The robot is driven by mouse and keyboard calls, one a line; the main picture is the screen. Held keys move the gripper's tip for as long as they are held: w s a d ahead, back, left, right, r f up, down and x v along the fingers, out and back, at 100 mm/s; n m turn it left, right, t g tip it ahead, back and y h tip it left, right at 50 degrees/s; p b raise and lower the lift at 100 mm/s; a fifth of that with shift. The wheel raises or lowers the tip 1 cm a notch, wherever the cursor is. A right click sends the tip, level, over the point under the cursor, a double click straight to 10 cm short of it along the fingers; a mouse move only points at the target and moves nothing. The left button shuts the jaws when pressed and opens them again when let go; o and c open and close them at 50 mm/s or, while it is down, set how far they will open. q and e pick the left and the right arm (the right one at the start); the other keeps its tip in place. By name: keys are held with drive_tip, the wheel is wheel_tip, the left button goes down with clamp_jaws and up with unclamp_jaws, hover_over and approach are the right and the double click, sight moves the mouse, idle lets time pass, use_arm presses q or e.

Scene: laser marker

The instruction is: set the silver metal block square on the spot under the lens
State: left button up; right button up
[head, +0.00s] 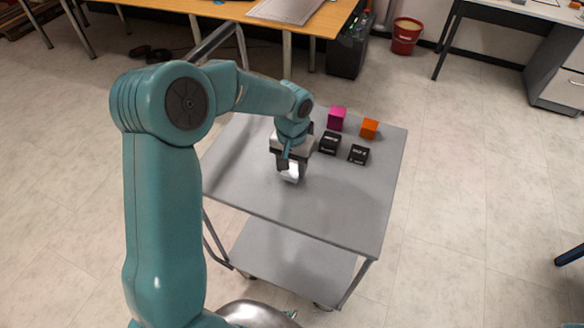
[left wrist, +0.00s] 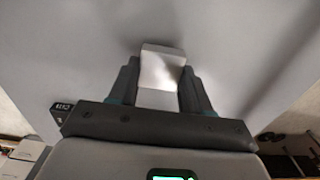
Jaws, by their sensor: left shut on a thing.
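The silver metal block (head: 291,174) is between the fingers of my left gripper (head: 291,168), over the grey cart top. In the left wrist view the block (left wrist: 162,70) shows bright, with a finger of the left gripper (left wrist: 160,88) against each side. The gripper is shut on it and points down. I cannot tell whether the block touches the cart top or hangs just above it. No lens or marked spot shows in either view. My right gripper is not in view.
The grey cart top (head: 337,210) carries a magenta block (head: 337,119), an orange block (head: 369,128) and two black blocks (head: 329,142) (head: 358,154) right of my gripper. The front and right of the top are clear. A wooden desk (head: 222,9) stands behind, and a red bin (head: 406,36) is on the floor.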

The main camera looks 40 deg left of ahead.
use_arm(q)
drive_tip(key=shift+f, duration=0.8)
drive_tip(key=shift+f+b, duration=0.2)
drive_tip(key=shift+b, duration=0.1)
drive_tip(key=o, duration=1.2)
drive_tip(key=shift+r, duration=0.1)
